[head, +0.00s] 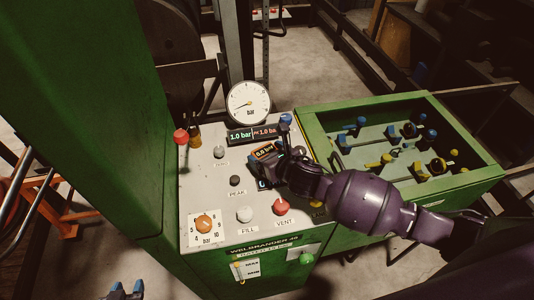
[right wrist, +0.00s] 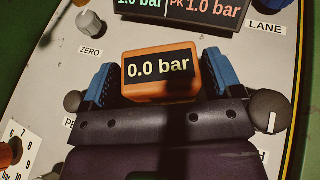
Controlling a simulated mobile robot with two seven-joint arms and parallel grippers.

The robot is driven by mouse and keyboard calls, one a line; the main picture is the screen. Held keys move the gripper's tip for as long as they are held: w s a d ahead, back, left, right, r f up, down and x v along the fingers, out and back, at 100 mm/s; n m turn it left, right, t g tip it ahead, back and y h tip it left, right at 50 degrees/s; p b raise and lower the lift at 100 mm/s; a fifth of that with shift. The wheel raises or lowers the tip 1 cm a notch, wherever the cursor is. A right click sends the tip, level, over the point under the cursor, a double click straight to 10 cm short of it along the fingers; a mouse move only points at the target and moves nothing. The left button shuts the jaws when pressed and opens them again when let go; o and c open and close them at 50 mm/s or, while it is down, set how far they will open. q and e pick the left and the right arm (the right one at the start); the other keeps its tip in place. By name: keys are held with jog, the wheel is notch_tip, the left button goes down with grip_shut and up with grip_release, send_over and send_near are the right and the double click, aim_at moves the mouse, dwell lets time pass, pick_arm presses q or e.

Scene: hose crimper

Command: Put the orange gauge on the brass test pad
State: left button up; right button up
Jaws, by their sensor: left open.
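The orange gauge (head: 264,151) shows a dark screen reading 0.0 bar. It also shows in the right wrist view (right wrist: 160,75), between the blue fingers of my right gripper (right wrist: 161,80). In the head view my right gripper (head: 272,156) is over the panel, just below the dark display. I cannot tell whether the gauge is clear of the panel. My left gripper (head: 125,291) is open and empty at the bottom edge, away from the panel. I cannot make out the brass test pad; my right arm hides part of the panel.
The pale control panel (head: 203,181) carries a round dial (head: 249,103), a dark display (head: 240,137), a red vent knob (head: 281,206), an orange selector knob (head: 204,223) and a red-topped lever (head: 181,136). A green tray (head: 322,121) with several fittings stands to the right.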

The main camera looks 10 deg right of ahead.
jog(key=shift+o, duration=1.1)
jog(key=shift+r, duration=0.2)
jog(key=v, duration=1.2)
jog(key=shift+f+b, duration=0.1)
jog(key=shift+b, duration=0.25)
jog(key=shift+s+d, duration=0.1)
